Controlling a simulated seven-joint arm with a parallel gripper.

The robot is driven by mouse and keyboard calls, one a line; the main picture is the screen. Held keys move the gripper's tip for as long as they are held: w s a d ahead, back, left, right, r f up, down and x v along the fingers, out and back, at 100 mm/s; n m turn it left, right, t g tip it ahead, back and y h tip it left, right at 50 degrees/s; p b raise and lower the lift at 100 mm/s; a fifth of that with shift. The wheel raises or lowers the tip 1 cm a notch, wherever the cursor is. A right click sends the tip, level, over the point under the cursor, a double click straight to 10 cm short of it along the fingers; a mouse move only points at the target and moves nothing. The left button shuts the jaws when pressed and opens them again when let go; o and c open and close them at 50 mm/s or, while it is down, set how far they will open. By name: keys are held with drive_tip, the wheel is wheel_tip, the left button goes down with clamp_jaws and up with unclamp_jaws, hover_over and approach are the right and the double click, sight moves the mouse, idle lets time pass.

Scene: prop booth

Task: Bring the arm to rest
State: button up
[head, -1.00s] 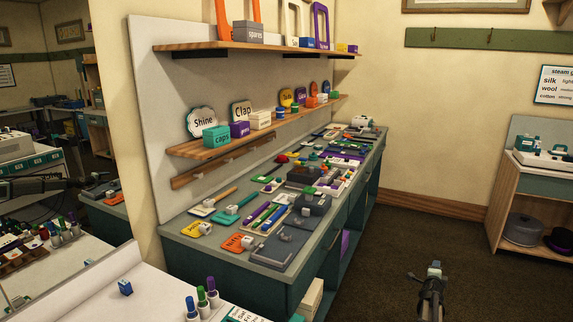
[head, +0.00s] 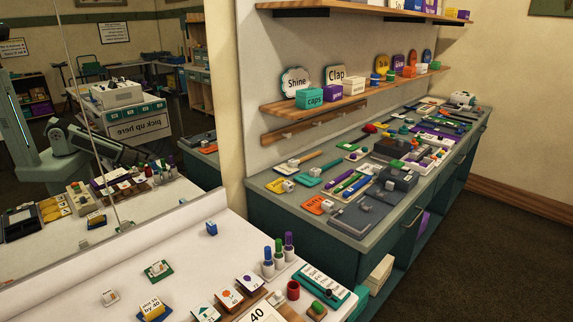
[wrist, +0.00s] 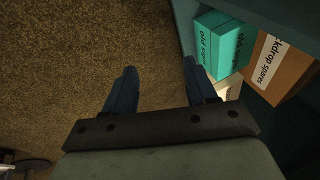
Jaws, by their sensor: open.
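My gripper (wrist: 160,80) shows in the wrist view. Its two dark blue fingers stand well apart with nothing between them. Below the gap is brown carpet (wrist: 95,60). The right finger is close in the picture to an open shelf with a teal box (wrist: 222,45) and a brown box (wrist: 277,68); I cannot tell the distance. In the head view my gripper is out of frame directly. A mirror at the left shows what looks like my column and arm.
A green-sided counter (head: 290,225) crowded with props runs along the wall under wooden shelves (head: 350,90). Carpeted floor (head: 480,260) at the right is clear.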

drive_tip(key=s+a+n+g, duration=0.3)
drive_tip(key=s+a, duration=0.3)
drive_tip(key=s, duration=0.5)
drive_tip(key=s+a+f+n+g, duration=0.1)
drive_tip(key=s+a+n+g, duration=0.3)
drive_tip(key=s, duration=0.7)
drive_tip(key=s+a+n+g, duration=0.3)
drive_tip(key=s+a, duration=0.6)
drive_tip(key=s, duration=0.2)
drive_tip(key=shift+s+f+n+g, duration=0.3)
drive_tip(key=shift+s+f+g, duration=0.05)
drive_tip(key=shift+s+g, duration=0.05)
